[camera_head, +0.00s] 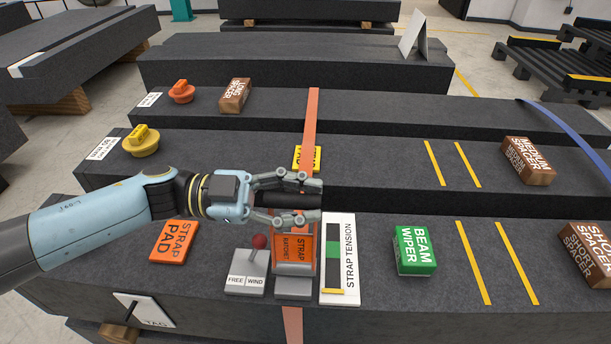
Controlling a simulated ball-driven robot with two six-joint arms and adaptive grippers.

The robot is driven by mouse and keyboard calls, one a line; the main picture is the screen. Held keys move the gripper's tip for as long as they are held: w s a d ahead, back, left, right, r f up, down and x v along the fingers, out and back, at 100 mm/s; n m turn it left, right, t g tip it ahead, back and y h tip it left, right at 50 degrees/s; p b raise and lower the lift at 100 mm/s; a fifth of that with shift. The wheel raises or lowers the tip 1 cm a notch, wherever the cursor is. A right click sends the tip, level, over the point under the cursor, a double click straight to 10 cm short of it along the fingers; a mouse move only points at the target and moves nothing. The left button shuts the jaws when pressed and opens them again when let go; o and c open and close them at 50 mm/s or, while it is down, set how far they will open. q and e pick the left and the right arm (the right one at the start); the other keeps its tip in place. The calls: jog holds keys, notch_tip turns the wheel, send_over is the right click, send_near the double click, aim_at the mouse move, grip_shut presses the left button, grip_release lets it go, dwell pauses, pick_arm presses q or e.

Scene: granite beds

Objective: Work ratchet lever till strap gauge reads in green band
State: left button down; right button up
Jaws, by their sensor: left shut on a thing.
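The orange strap ratchet (294,252) sits on the front granite beam, with the orange strap (311,125) running through it across the beams. My left gripper (305,200) comes in from the left and is shut on the black ratchet lever (300,200) just above the ratchet body. The fingers hide part of the lever. The white strap tension gauge (349,258) lies right of the ratchet. Its yellow marker (340,291) is near the bottom, below the green band (333,250). My right gripper is not in view.
A free/wind selector (246,270) with a red knob stands left of the ratchet. An orange strap pad (174,242) lies farther left. A green beam wiper (415,250) and a short spacer (588,250) lie to the right. A yellow pad (307,158) sits under the strap behind.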

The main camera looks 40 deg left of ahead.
pick_arm(q)
jog(key=s+d+m+p, duration=0.1)
jog(key=s+d+m, duration=0.2)
jog(key=s, duration=0.2)
jog(key=shift+f, duration=0.35)
dwell(0.3)
jog(key=c, duration=1.1)
grip_release()
jog(key=shift+s, duration=0.15)
jog(key=v, duration=1.2)
